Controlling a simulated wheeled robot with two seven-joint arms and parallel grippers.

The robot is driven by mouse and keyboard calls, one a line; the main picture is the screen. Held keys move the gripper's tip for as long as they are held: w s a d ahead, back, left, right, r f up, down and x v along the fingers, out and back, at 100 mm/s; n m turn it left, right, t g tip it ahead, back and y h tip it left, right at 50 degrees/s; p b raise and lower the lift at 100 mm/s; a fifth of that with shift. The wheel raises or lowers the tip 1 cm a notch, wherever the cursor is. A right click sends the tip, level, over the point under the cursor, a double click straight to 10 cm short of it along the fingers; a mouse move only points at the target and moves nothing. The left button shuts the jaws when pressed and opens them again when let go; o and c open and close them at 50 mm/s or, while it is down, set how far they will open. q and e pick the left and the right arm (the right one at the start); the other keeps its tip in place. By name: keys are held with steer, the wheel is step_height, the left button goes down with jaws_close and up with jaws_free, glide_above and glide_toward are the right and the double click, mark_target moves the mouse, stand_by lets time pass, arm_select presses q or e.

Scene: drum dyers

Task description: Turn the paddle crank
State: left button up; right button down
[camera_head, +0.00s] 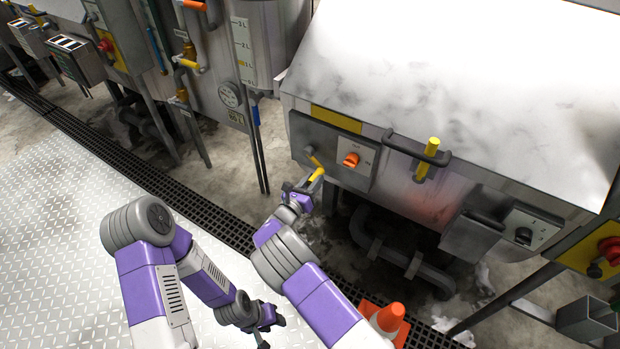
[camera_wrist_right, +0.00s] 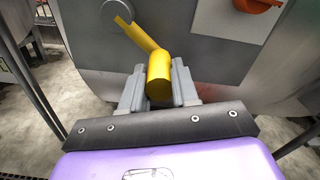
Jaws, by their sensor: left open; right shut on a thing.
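The paddle crank has a yellow arm and a yellow grip (camera_head: 316,174) on the front of the steel drum machine (camera_head: 450,180). In the right wrist view the crank's grip (camera_wrist_right: 159,78) stands between the two grey fingers, and its angled arm runs up and left to a round hub (camera_wrist_right: 117,17). My right gripper (camera_head: 304,189) is shut on this grip; the fingers hide parts of its sides. My left gripper (camera_head: 268,328) is open and empty, low over the floor and well away from the crank.
An orange knob (camera_head: 351,160) sits on a panel right of the crank. Pipes (camera_head: 400,258) run under the machine. An orange cone (camera_head: 388,318) stands near my right arm. The plate floor at left is clear.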

steer(key=shift+s+d+r+n+p, duration=0.25)
steer(key=shift+r+n+p, duration=0.25)
steer(key=shift+n+p, duration=0.35)
steer(key=shift+s+d+r+n+p, duration=0.1)
steer(key=shift+d+r+n+p, duration=0.15)
steer(key=shift+r+n+p, duration=0.55)
steer(key=shift+f+n, duration=0.35)
steer(key=c, duration=0.8)
jaws_free()
steer(key=shift+c, duration=0.2)
steer(key=p+v, duration=0.1)
steer(key=v, duration=0.6)
steer(key=shift+s+a, duration=0.15)
steer(key=shift+s, duration=0.1)
steer(key=shift+c, duration=0.2)
